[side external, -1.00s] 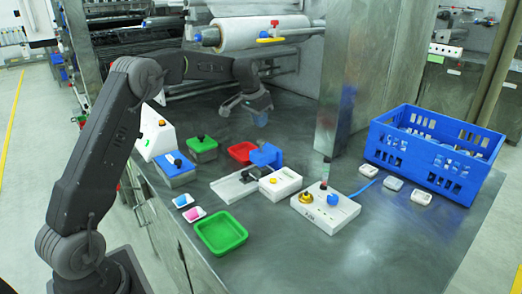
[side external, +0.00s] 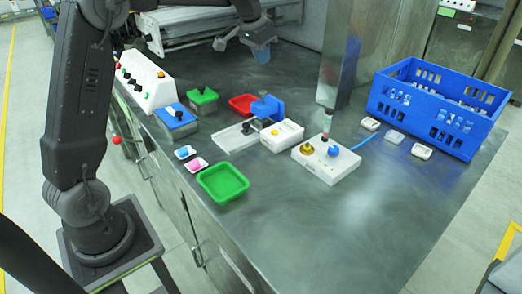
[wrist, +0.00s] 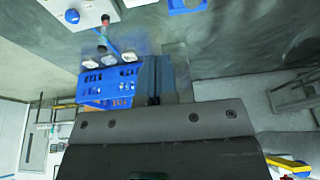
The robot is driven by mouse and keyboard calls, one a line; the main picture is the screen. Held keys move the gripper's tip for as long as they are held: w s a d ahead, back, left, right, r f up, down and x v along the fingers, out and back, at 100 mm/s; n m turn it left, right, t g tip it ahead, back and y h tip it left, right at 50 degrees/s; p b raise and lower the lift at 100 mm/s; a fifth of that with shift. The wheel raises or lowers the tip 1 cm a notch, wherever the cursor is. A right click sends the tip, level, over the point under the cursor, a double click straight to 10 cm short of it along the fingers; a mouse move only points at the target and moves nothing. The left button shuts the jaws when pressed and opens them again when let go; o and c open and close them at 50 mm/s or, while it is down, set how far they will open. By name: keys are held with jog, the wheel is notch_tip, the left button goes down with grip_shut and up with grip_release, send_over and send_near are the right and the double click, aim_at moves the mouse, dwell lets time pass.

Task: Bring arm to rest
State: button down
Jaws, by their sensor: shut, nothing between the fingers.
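My gripper (side external: 262,52) hangs above the far part of the metal table, beyond the red tray (side external: 243,104). It touches nothing that I can see. In the wrist view its fingers (wrist: 156,80) are together and hold nothing. My forearm and elbow are partly cut off by the top of the side view.
Below stand a slide fixture with a blue block (side external: 267,108), a white button box (side external: 326,162), a green tray (side external: 222,183), two lidded boxes and a sloped button panel (side external: 145,82). A blue crate (side external: 437,105) is at right. The table's right front is clear.

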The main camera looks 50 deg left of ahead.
jog(key=s+d+r+t, duration=0.1)
jog(key=s+d+r, duration=0.1)
jog(key=s+d, duration=0.5)
jog(key=s+d+r, duration=0.2)
jog(key=s+d, duration=0.3)
jog(key=s, duration=0.5)
jog(key=s+d+f, duration=0.2)
jog(key=s+f, duration=0.1)
jog(key=s, duration=0.4)
jog(key=s+d+f, duration=0.2)
jog(key=s+f, duration=0.1)
jog(key=s, duration=0.4)
jog(key=shift+s+d+t, duration=0.15)
jog(key=shift+s+t, duration=0.1)
jog(key=shift+t, duration=0.15)
